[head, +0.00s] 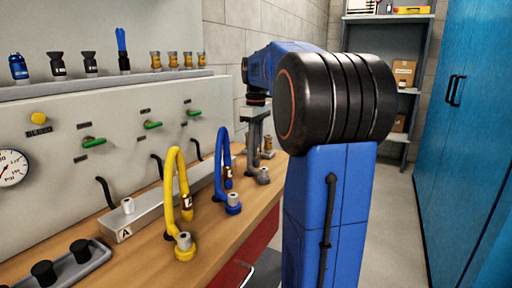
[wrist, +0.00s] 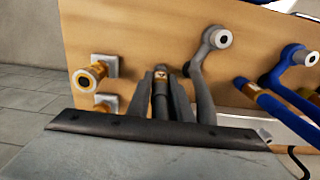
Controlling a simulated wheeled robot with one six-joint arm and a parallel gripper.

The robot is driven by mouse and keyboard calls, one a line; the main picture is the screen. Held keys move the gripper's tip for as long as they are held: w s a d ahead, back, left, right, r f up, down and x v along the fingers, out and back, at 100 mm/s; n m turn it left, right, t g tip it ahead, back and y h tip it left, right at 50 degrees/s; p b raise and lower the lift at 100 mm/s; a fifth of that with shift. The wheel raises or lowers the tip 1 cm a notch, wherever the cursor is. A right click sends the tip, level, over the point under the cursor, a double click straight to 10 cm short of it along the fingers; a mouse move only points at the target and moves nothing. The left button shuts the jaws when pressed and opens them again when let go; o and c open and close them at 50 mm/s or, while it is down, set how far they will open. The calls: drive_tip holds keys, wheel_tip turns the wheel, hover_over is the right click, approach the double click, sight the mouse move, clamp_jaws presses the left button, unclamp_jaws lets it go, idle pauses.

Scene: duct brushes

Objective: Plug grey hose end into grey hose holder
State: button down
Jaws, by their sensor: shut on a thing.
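The grey hose holder (wrist: 219,38), with a pale round socket on top, stands near the bench edge. In the head view it is the small grey piece (head: 263,176) beyond the blue holder. My gripper (wrist: 161,82) is shut on the grey hose end (wrist: 160,92), a dark cylinder with a brown-orange band between the fingers. In the wrist view the held end is left of the holder and apart from its socket. The grey hose (wrist: 201,95) runs beside the fingers up to the holder's base.
The blue hose (head: 221,150) with its blue holder (head: 233,204) and the yellow hose (head: 172,170) with its yellow holder (head: 185,248) stand nearer. Brass fittings (wrist: 95,74) sit on the bench left of the gripper in the wrist view. A control panel (head: 60,140) backs the bench.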

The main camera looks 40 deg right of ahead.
drive_tip(key=shift+f, duration=0.45)
idle(0.6)
drive_tip(key=c, duration=1.5)
unclamp_jaws()
drive_tip(key=shift+r, duration=0.1)
wheel_tip(320, 180, up, 17)
drive_tip(key=shift+r, duration=0.1)
